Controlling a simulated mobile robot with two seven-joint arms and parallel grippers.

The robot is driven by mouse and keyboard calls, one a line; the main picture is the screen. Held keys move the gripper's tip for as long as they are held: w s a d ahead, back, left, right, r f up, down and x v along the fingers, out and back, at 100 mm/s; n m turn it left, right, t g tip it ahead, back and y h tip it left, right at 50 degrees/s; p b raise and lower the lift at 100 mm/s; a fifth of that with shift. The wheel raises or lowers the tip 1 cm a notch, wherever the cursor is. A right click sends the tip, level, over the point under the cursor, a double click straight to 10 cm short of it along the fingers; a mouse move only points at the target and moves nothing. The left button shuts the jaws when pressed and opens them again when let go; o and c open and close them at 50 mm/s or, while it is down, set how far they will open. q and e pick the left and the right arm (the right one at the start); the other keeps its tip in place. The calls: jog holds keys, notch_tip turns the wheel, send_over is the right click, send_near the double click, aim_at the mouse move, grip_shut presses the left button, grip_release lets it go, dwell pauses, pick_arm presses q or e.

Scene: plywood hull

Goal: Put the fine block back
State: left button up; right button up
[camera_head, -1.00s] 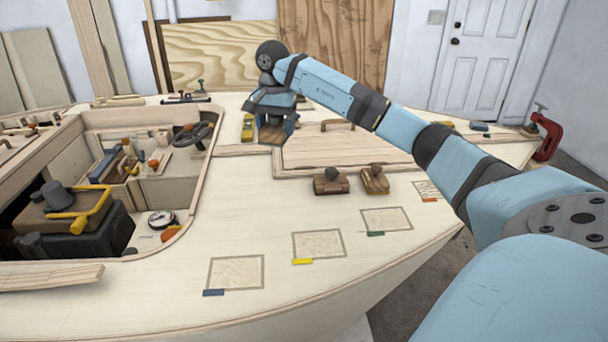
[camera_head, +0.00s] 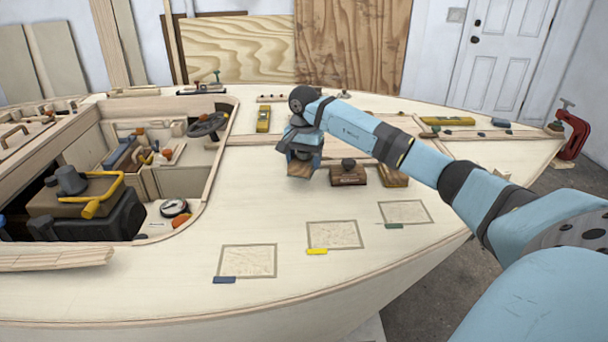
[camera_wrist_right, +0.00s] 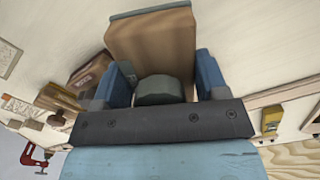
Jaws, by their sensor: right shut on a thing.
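My right gripper (camera_head: 304,150) is shut on a wooden block (camera_head: 300,169) and holds it by its dark rounded knob above the deck. In the right wrist view the held block (camera_wrist_right: 150,42) lies between the blue fingers, with a blue-grey edge at its far end. I cannot read any label on it. Two similar knobbed blocks, a dark brown one (camera_head: 349,178) and a lighter one (camera_head: 394,177), sit to its right. Three outlined spots lie nearer the front: one with a blue tag (camera_head: 248,262), one with yellow (camera_head: 334,235), one with green (camera_head: 404,212). All three are empty.
A red clamp (camera_head: 571,135) grips the far right edge. The deck between the held block and the outlines is clear.

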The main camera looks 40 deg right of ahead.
aim_at(304, 182)
notch_tip(304, 182, down, 4)
jog(key=shift+f+b, duration=0.15)
jog(key=shift+b, duration=0.25)
pick_arm(q)
jog(key=shift+w+d+r+t, duration=0.2)
jog(key=shift+t, duration=0.1)
pick_arm(e)
jog(key=o, duration=0.9)
jog(key=shift+f, duration=0.1)
pick_arm(q)
jog(key=shift+r, duration=0.1)
pick_arm(e)
jog(key=shift+o, duration=0.2)
jog(key=shift+r, duration=0.3)
notch_tip(304, 182, up, 11)
jog(key=shift+f+p, duration=0.15)
jog(key=shift+p, duration=1.05)
pick_arm(q)
jog(key=shift+s+a+f+g, duration=0.25)
jog(key=shift+a+f+g, duration=0.1)
jog(key=shift+f+g, duration=0.1)
pick_arm(e)
jog(key=shift+r, duration=0.55)
